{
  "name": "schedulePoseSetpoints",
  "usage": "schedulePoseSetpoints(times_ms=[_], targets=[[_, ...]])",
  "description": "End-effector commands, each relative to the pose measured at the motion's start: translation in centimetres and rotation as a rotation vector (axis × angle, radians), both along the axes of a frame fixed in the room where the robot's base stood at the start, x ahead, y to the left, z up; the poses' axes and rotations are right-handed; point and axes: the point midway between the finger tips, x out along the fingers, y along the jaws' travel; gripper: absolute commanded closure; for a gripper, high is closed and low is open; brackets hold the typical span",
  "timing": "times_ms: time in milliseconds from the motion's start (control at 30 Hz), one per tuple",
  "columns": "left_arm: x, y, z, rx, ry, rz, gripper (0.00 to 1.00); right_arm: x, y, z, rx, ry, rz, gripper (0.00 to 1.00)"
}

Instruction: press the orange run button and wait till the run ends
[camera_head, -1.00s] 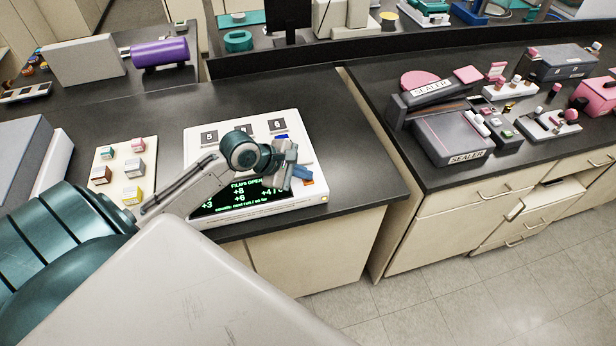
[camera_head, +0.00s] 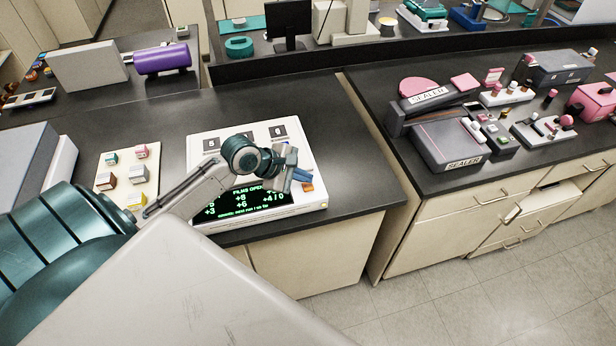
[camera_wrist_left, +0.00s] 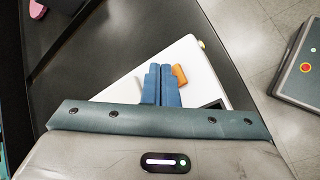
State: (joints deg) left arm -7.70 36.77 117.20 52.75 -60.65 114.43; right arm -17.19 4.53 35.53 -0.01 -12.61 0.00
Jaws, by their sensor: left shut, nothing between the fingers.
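The white stylus profiler (camera_head: 310,205) lies on the black bench, with dark numbered squares along its back and a dark screen (camera_head: 240,203) of green text at its front. The orange run button (camera_head: 308,188) is at its right side and also shows in the left wrist view (camera_wrist_left: 180,75). My left gripper (camera_head: 289,181) is over the right part of the profiler, just left of the button. In the left wrist view its blue fingers (camera_wrist_left: 162,85) are together and empty, beside the button. I cannot tell whether they touch the profiler. My right gripper is not in view.
A cream tray (camera_head: 127,200) with several small coloured blocks stands left of the profiler. A grey box (camera_head: 25,150) is at far left. The bench to the right of the profiler (camera_head: 360,170) is clear. A sealer (camera_head: 445,140) stands on the right-hand bench.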

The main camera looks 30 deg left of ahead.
Motion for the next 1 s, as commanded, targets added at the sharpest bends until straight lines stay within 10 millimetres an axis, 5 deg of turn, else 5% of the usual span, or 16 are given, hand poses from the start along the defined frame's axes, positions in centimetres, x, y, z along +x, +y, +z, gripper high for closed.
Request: schedulePoseSetpoints(times_ms=[267,667,1000], targets=[[0.0,0.0,0.2,0.000,0.000,0.000,1.00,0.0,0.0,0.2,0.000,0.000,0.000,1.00],[0.0,0.0,3.1,0.000,0.000,0.000,1.00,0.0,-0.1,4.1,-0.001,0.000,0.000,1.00],[0.0,0.0,5.0,0.000,0.001,-0.001,1.00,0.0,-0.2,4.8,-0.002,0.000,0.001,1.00]])
